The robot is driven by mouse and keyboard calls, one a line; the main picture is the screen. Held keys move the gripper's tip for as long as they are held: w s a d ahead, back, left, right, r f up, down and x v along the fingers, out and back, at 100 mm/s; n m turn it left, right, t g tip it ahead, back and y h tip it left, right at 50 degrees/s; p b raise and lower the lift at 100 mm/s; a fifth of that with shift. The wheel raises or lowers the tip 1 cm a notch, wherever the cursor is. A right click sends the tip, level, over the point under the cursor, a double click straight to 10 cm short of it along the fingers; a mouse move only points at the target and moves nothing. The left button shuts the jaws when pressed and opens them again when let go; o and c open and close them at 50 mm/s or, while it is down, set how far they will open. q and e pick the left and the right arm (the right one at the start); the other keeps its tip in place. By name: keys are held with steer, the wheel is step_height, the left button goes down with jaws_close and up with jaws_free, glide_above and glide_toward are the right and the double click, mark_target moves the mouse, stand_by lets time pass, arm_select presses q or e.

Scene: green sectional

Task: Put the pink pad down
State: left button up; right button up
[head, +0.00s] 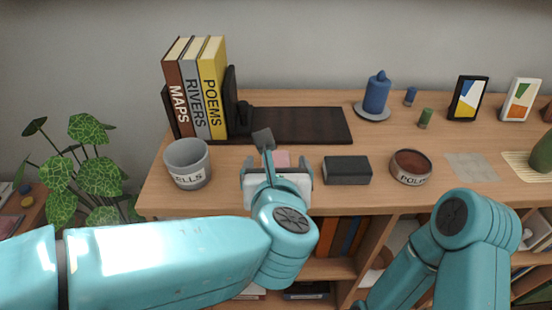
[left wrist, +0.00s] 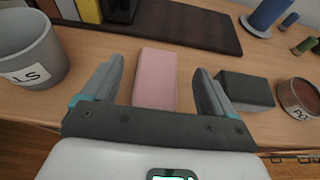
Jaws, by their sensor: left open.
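The pink pad (left wrist: 155,78) lies on the wooden shelf top between the two fingers of my left gripper (left wrist: 158,84). A gap shows on each side of it, so the fingers are open and apart from it. In the head view, only a small part of the pink pad (head: 283,157) shows; my left gripper (head: 278,172) hides the rest. My right arm comes in at the lower right, and its gripper is out of the picture.
A grey "ELLS" pot (head: 188,165) stands left of the gripper. A dark block (head: 347,170) and a "POLIS" bowl (head: 411,167) are to the right. A dark mat (head: 300,124), books (head: 198,90) and a blue candle (head: 376,95) stand behind. The shelf's front edge is close.

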arm_select(q)
steer(key=v, duration=0.7)
steer(key=shift+w, duration=0.1)
